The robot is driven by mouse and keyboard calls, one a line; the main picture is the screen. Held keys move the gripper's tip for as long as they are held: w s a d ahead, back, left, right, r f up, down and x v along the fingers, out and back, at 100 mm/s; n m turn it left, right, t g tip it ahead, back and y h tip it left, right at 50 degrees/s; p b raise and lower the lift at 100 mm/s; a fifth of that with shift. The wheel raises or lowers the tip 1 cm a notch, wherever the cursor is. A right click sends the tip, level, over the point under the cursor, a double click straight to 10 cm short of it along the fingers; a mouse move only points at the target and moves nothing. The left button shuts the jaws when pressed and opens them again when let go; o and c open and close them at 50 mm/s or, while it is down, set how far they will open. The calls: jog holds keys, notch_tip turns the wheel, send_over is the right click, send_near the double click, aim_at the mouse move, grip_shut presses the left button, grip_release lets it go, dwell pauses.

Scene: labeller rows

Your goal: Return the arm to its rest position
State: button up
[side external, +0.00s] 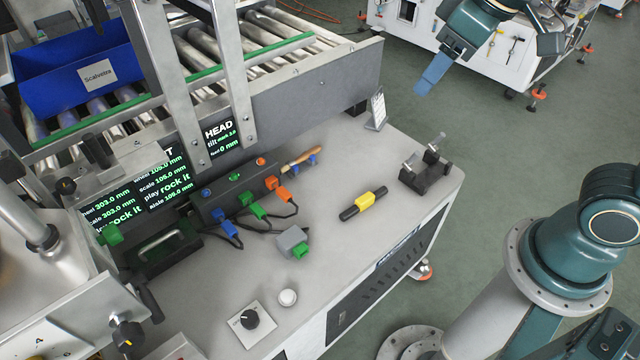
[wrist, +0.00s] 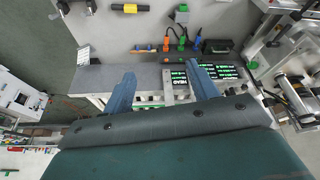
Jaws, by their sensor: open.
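My gripper (side external: 436,72) hangs high at the top right of the side view, over the floor beyond the far end of the grey bench (side external: 340,160). It is well clear of the bench and touches nothing there. In the wrist view my gripper (wrist: 161,70) shows two blue fingers spread wide apart with nothing between them. Part of my arm is cut off by the top edge of the side view.
The bench holds a yellow-and-black cylinder (side external: 364,201), a black fixture (side external: 427,176), a small card stand (side external: 377,109), a grey box (side external: 292,240) and coloured plugs. A roller conveyor (side external: 270,28) carries a blue bin (side external: 75,75). A white cabinet (side external: 505,50) stands behind my gripper.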

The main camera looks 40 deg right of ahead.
jog(key=s+d+m+t, duration=0.1)
jog(key=s+d, duration=0.4)
jog(key=s, duration=0.5)
jog(key=shift+d+f+m+h, duration=0.2)
jog(key=shift+f+m+h, duration=0.15)
jog(key=shift+m, duration=0.55)
